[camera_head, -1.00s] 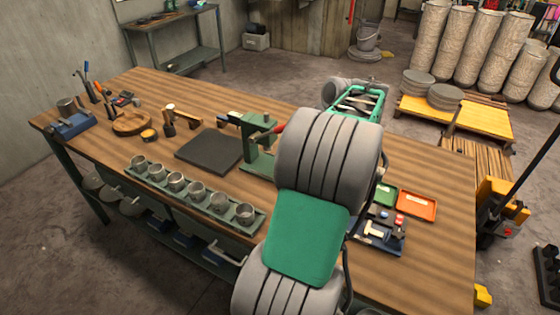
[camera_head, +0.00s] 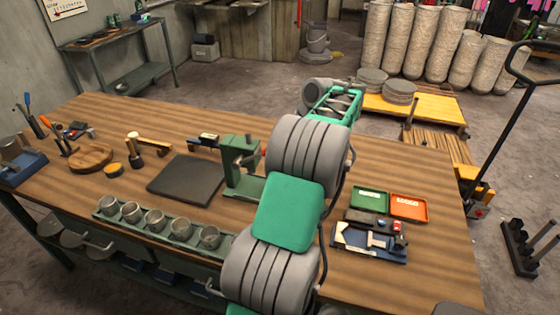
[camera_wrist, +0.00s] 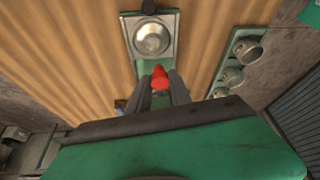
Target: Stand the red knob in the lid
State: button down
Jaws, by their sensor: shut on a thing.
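In the wrist view the red knob (camera_wrist: 160,74) is between the two dark fingers of my gripper (camera_wrist: 161,84), which is shut on it. Beyond the knob, a round, shiny metal piece (camera_wrist: 152,38) lies on a grey plate (camera_wrist: 130,22) with green below it. It looks like the lid, but I cannot tell for sure. The knob appears apart from it; the height between them is unclear. The green press (camera_head: 240,170) stands just left of my arm.
A rack of several metal cups (camera_head: 154,220) runs along the table's front edge, left of my arm. A dark square mat (camera_head: 186,180) lies behind it. Green (camera_head: 369,198) and orange (camera_head: 408,206) trays and a dark tool tray (camera_head: 368,256) lie right of my arm.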

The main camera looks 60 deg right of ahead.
jog(key=shift+w+d, duration=0.15)
jog(key=shift+w, duration=0.05)
jog(key=shift+s+f+b, duration=0.15)
jog(key=shift+f+b, duration=0.7)
notch_tip(320, 180, down, 4)
jog(key=b, duration=0.4)
jog(key=shift+s+d+f+b, duration=0.1)
jog(key=shift+f+b, duration=0.35)
jog(key=shift+f, duration=0.35)
dwell(0.7)
jog(key=c, duration=1.1)
grip_release()
jog(key=shift+o, duration=0.3)
jog(key=o, duration=0.4)
jog(key=shift+c, duration=0.2)
